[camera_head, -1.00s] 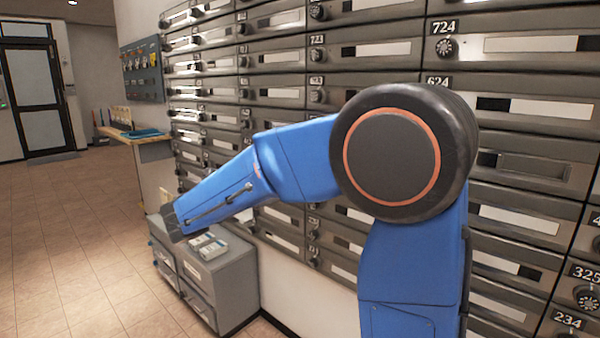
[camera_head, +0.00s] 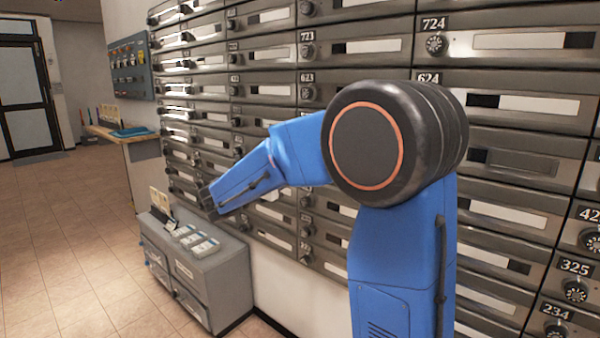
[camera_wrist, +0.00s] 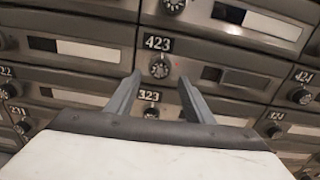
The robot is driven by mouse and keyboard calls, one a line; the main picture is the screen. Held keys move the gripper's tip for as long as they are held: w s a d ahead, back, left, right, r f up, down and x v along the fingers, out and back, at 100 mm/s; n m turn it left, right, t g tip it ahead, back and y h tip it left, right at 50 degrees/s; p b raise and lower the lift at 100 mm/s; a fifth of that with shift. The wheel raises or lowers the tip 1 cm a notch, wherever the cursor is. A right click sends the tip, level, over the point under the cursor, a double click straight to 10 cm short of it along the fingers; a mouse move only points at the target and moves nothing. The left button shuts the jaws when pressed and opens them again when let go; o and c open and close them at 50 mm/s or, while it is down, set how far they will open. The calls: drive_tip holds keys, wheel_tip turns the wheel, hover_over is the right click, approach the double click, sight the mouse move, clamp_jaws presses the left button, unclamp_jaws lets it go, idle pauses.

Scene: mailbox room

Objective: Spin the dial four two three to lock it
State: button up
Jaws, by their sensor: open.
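The mailbox labelled 423 has a round dial (camera_wrist: 159,68) just below its number plate (camera_wrist: 158,43) in the wrist view. My gripper (camera_wrist: 160,88) is open, its two fingers pointing toward the mailbox wall. The 423 dial appears between and just beyond the fingertips, and I see no contact. The 323 dial (camera_wrist: 151,113) shows lower down between the fingers. In the head view my arm hides mailbox 423, and my fingers cannot be made out there.
Neighbouring dials include 424 (camera_wrist: 301,96) on the right and 724 (camera_head: 435,44) higher up. A grey cabinet (camera_head: 215,277) with small boxes on top stands against the wall at left. A wooden shelf (camera_head: 122,134) juts out behind it. The tiled floor at left is clear.

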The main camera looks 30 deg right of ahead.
drive_tip(key=shift+x, duration=2.5)
drive_tip(key=c, duration=1)
drive_tip(key=shift+c, duration=0.2)
drive_tip(key=shift+m, duration=0.3)
drive_tip(key=shift+f+m, duration=0.1)
drive_tip(key=shift+m, duration=17)
